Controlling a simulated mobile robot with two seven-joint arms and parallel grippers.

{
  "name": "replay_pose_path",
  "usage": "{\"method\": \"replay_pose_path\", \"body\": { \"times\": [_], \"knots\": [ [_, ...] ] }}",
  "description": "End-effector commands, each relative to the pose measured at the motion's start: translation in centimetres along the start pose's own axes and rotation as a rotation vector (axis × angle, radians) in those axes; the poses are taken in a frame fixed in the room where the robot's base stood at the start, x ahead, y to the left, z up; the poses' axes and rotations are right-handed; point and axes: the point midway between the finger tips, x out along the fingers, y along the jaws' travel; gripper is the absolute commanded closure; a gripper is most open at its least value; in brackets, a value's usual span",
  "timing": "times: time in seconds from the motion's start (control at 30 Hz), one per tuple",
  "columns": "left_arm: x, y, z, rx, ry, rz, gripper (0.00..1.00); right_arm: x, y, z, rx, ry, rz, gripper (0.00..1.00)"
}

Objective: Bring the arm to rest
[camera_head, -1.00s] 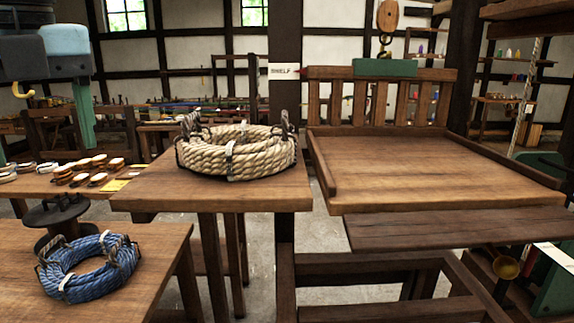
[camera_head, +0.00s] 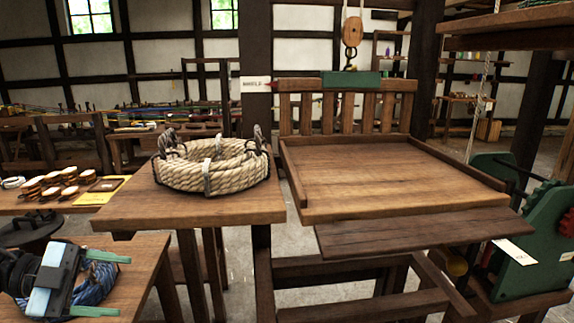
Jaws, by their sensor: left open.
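My left gripper (camera_head: 104,284) is at the lower left, in front of the blue rope coil (camera_head: 92,294) in the picture. Its two pale green fingers are apart, and no object shows held between them. The gripper hides much of the coil, and I cannot tell whether they touch. The coil lies on a wooden table (camera_head: 145,270). My right gripper is not in view.
A tan rope coil (camera_head: 213,172) with dark ties lies on a wooden table (camera_head: 120,207). A slatted wooden stand (camera_head: 390,175) is to its right, with a hanging hook block (camera_head: 352,32) behind. A green machine (camera_head: 525,240) stands far right.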

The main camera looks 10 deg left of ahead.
Motion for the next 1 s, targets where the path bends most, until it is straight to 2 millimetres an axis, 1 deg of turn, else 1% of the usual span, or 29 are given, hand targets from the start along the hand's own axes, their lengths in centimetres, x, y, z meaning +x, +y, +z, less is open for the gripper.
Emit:
{"method": "replay_pose_path", "body": {
  "times": [0.03,0.1,0.17,0.27,0.37,0.4,0.47,0.5,0.53,0.67,0.7,0.77,0.8,0.87,0.9,1.0],
  "knots": [
    [0.3,1.3,1.1,-0.046,0.011,-0.082,0.33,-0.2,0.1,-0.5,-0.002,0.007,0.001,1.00],
    [0.7,3.2,2.7,-0.101,0.005,-0.185,0.33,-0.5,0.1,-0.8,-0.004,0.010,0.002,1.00],
    [1.1,4.9,4.1,-0.152,-0.011,-0.270,0.33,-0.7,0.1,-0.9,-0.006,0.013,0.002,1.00],
    [1.8,8.3,6.3,-0.246,-0.055,-0.399,0.33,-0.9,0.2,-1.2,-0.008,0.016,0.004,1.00],
    [2.5,12.2,8.0,-0.348,-0.120,-0.510,0.33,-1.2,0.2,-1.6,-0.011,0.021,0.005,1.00],
    [2.8,13.9,8.6,-0.392,-0.151,-0.548,0.33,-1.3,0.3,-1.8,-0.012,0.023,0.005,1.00],
    [3.4,16.6,9.3,-0.460,-0.203,-0.599,0.33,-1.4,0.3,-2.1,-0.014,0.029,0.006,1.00],
    [3.8,18.5,9.7,-0.507,-0.238,-0.629,0.33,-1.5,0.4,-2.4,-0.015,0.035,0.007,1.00],
    [4.2,19.9,9.9,-0.542,-0.265,-0.648,0.33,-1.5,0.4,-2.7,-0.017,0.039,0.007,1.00],
    [6.0,26.5,9.9,-0.707,-0.392,-0.705,0.33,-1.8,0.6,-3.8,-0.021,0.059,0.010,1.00],
    [6.7,28.6,9.7,-0.758,-0.431,-0.713,0.33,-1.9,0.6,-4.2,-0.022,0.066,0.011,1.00],
    [7.8,31.7,9.0,-0.838,-0.490,-0.718,0.33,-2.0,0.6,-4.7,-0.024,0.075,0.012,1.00],
    [8.6,33.7,8.4,-0.892,-0.527,-0.715,0.33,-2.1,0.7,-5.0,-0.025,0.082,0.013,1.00],
    [9.9,36.5,7.2,-0.969,-0.578,-0.704,0.33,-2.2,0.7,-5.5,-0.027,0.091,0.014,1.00],
    [10.7,38.2,6.4,-1.018,-0.608,-0.692,0.33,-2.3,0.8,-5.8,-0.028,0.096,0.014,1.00],
    [12.6,41.6,4.3,-1.120,-0.666,-0.657,0.33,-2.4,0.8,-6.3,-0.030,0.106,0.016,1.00]
  ]
}}
